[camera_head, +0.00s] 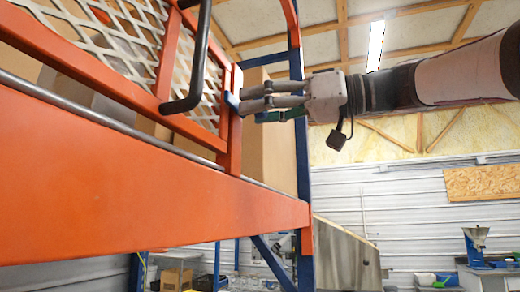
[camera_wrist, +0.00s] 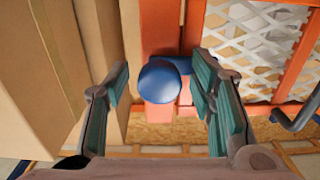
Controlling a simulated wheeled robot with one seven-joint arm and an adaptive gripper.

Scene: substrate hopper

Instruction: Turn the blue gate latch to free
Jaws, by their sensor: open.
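The blue gate latch (camera_wrist: 160,82) shows in the wrist view as a round knob in front of an orange post (camera_wrist: 160,30). A short blue arm reaches from behind the knob to the right. My gripper (camera_head: 250,101) comes in from the right at the gate's edge. In the wrist view my gripper (camera_wrist: 162,76) is open, with one green-padded finger on each side of the knob and visible gaps. Contact cannot be told.
The orange gate has a pale mesh (camera_head: 105,40) and a dark bent handle (camera_head: 195,70). A wide orange beam (camera_head: 140,200) runs below it. Cardboard boxes (camera_wrist: 55,60) stand left of the post in the wrist view. A blue upright (camera_head: 299,120) stands behind my gripper.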

